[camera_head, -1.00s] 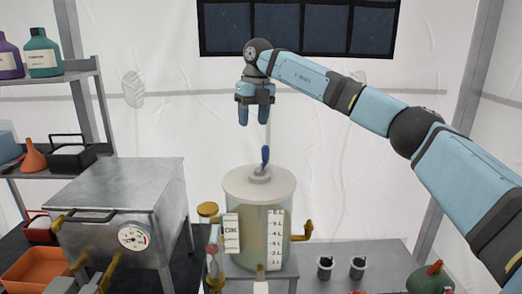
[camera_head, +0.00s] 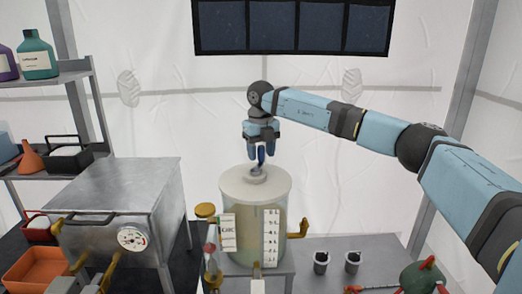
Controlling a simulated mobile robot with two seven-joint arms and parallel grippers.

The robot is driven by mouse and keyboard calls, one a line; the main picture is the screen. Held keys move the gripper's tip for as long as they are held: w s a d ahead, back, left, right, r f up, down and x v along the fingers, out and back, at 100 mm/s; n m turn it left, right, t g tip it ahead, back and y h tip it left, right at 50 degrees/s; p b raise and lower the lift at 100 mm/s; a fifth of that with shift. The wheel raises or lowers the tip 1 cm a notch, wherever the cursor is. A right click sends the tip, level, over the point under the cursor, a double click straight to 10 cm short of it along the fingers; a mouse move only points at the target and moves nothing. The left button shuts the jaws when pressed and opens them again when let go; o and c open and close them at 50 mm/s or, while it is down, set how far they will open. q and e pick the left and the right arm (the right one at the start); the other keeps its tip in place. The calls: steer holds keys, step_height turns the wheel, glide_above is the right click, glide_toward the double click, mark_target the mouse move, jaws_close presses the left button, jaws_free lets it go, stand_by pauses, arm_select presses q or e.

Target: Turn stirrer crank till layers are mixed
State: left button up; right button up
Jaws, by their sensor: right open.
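The stirring tank (camera_head: 245,235) stands in the middle of the view, a clear cylinder with a pale lid (camera_head: 255,186) and cloudy yellowish-green contents. A white scale strip and a label are on its front. The blue crank handle (camera_head: 261,156) stands up from the hub on the lid. My right gripper (camera_head: 261,153) points down from above, open, with its fingertips at the height of the crank handle. The fingers partly hide the handle, and I cannot tell whether they touch it. My left gripper is not in view.
A metal box with a gauge (camera_head: 125,205) stands left of the tank. A shelf with bottles (camera_head: 38,55) is at far left.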

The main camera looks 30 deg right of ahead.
steer(key=shift+f, duration=0.3)
steer(key=c, duration=0.9)
